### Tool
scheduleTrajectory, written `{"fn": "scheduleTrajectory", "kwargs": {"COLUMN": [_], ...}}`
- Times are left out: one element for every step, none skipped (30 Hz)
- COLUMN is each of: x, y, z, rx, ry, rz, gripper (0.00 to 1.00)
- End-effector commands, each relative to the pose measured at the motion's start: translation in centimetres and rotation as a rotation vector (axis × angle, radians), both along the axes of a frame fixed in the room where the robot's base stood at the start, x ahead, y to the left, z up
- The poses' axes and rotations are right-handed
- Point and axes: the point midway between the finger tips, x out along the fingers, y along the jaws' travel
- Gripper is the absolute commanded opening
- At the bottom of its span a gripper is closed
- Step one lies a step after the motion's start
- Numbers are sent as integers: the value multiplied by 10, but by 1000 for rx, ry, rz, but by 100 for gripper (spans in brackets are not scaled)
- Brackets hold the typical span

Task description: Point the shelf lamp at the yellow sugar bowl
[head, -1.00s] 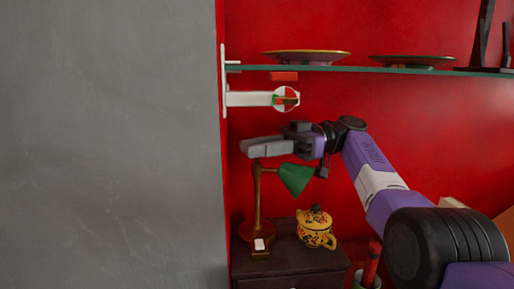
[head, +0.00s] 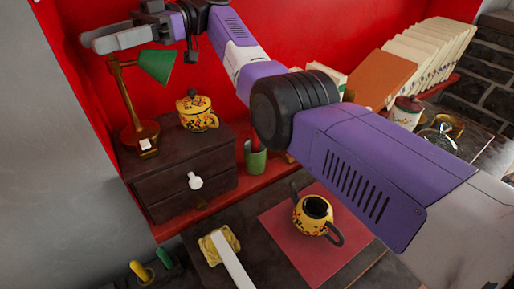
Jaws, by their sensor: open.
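The shelf lamp (head: 128,100) has a green cone shade (head: 157,66), a brown stem and a round base, and stands on a small dark drawer cabinet. Its shade hangs to the right of the stem, its open end low and to the right. The yellow sugar bowl (head: 197,118), lidded and flower-patterned, stands on the same cabinet, right of the lamp base and below the shade. My gripper (head: 105,40) is open and empty, pointing left just above the lamp's top; in this view I cannot tell the depth gap between them.
A yellow pot with dark handles (head: 309,226) stands on a red mat (head: 285,235) at lower middle. A green cup (head: 256,160) is beside the cabinet (head: 165,186). Books (head: 425,58) and a lidded jar (head: 404,112) are at right. A grey wall (head: 45,170) bounds the left.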

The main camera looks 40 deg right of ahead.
Motion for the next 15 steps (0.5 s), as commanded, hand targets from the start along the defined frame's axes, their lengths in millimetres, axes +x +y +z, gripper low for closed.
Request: {"fn": "scheduleTrajectory", "kwargs": {"x": [0, 0, 0, 0, 0, -1, 0, 0, -1, -1, -1, -1, -1, -1, -1], "y": [0, 0, 0, 0, 0, 0, -1, 0, -1, -1, 0, 0, 0, 0, 0], "z": [-2, -2, -2, -2, -2, -2, -2, -2, -2, -2, -2, -2, -2, -2, -2], "rx": [0, 0, 0, 1, 0, 0, -1, 0, 0, 0, 0, 0, 1, 1, 1], "ry": [-2, -2, -1, -3, -1, -2, -1, -1, -2, -2, -2, -1, -2, -2, -2], "rz": [-11, -17, -27, -36, -45, -56, -65, -76, -88, -99, -109, -124, -135, -147, -163], "gripper": [45, 45, 45, 45, 45, 45, 45, 45, 45, 45, 45, 45, 45, 45, 45]}}
